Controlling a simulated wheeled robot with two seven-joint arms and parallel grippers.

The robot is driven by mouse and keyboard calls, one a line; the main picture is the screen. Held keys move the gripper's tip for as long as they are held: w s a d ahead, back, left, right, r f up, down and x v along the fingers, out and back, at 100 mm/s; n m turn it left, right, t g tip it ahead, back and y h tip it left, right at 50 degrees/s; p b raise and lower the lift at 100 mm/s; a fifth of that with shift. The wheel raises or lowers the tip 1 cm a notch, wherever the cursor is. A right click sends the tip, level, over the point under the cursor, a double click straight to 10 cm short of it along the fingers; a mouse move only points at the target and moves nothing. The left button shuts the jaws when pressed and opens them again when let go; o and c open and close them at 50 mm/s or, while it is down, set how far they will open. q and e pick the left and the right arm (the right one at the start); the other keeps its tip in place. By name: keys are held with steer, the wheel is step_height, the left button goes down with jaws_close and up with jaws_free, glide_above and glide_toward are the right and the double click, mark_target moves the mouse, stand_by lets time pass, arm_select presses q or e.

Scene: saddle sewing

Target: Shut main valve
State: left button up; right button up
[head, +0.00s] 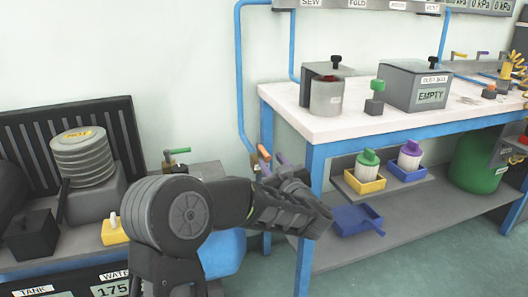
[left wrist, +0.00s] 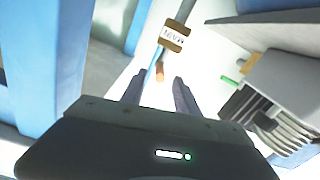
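The valve on the blue pipe by the wall has an orange handle (head: 263,152), just left of the white-topped bench. In the left wrist view the orange handle (left wrist: 160,72) shows beyond my fingertips, near the middle of the gap. A tan-edged tag (left wrist: 173,36) hangs above it there; its upside-down lettering looks like MAIN. My left gripper (left wrist: 159,88) is open, with its two fingers apart and nothing clearly held. In the head view its dark body (head: 290,205) is in front of the bench's left leg, and its fingers are partly hidden. My right gripper is out of view.
A second valve with a green handle (head: 178,151) stands to the left; its green handle (left wrist: 229,80) shows in the wrist view. The white-topped bench (head: 300,122) and its blue leg (head: 308,190) are close on the right. A low bench with a ribbed tank (head: 82,152) stands left.

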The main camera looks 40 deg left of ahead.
mark_target(264, 151)
arm_select(q)
steer(key=b+x, duration=0.1)
steer(key=x, duration=0.6)
steer(key=shift+w+a+f+b, duration=0.1)
steer(key=shift+a+b, duration=0.05)
steer(key=shift+b, duration=0.15)
steer(key=shift+c, duration=0.6)
jaws_close()
stand_by(0.5)
